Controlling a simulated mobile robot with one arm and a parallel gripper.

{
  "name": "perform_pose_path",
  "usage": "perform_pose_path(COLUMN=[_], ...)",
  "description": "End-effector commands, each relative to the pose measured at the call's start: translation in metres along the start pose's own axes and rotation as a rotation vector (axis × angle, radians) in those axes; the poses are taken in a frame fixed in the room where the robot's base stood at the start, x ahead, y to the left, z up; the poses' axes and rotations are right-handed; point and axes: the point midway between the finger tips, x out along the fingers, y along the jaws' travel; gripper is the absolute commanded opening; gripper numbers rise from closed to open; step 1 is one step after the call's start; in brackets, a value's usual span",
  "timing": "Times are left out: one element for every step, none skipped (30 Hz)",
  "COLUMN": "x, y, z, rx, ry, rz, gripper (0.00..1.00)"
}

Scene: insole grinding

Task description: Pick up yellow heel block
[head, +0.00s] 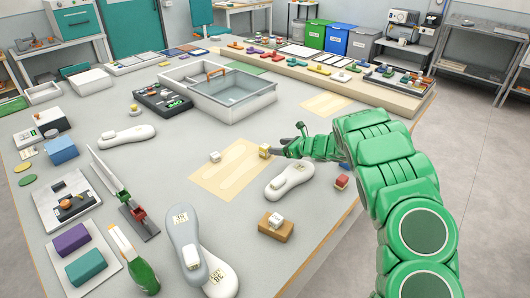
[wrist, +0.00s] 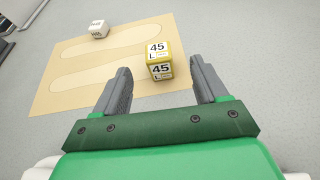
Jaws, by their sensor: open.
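The yellow heel block (head: 264,151) is a small yellow cube near the right edge of a tan insole template sheet (head: 216,176). In the wrist view the yellow heel block (wrist: 158,60) shows white labels reading "45 L" on two faces. My gripper (head: 284,150) reaches in from the right in the head view, close to the block. In the wrist view my gripper (wrist: 162,81) is open, with one grey finger on each side of the block's lower part and gaps visible to both. Whether the fingertips reach down beside the block is hard to tell.
A white block (head: 215,156) sits on the sheet's upper left part, also seen in the wrist view (wrist: 98,29). A white insole (head: 289,180) lies just below my gripper, and a red block (head: 341,182) stands to the right.

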Motion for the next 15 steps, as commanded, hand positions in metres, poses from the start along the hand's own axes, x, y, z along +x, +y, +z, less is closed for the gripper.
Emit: perform_pose_path(x=[0.002,0.003,0.004,0.005,0.007,0.009,0.012,0.014,0.017,0.020,0.022,0.025,0.027,0.028,0.029], y=[0.001,0.001,0.001,0.001,0.001,0.001,0.001,0.001,0.001,0.000,0.000,0.000,0.000,0.000,0.000], z=[-0.004,-0.005,-0.006,-0.006,-0.007,-0.007,-0.007,-0.007,-0.007,-0.007,-0.006,-0.006,-0.006,-0.006,-0.005], rx=[0.001,0.001,0.001,0.002,0.002,0.002,0.002,0.002,0.002,0.002,0.002,0.001,0.001,0.001,0.001], ry=[0.000,0.000,0.000,0.000,0.000,0.000,0.000,-0.001,-0.001,0.000,0.000,0.000,0.000,0.000,0.000], rz=[0.001,0.001,0.001,0.001,0.001,0.002,0.002,0.002,0.001,0.001,0.000,-0.001,-0.001,-0.001,-0.002], gripper=[0.72,0.72,0.72,0.72,0.72,0.72,0.72,0.72,0.72,0.72,0.72,0.72,0.72,0.72,0.72])
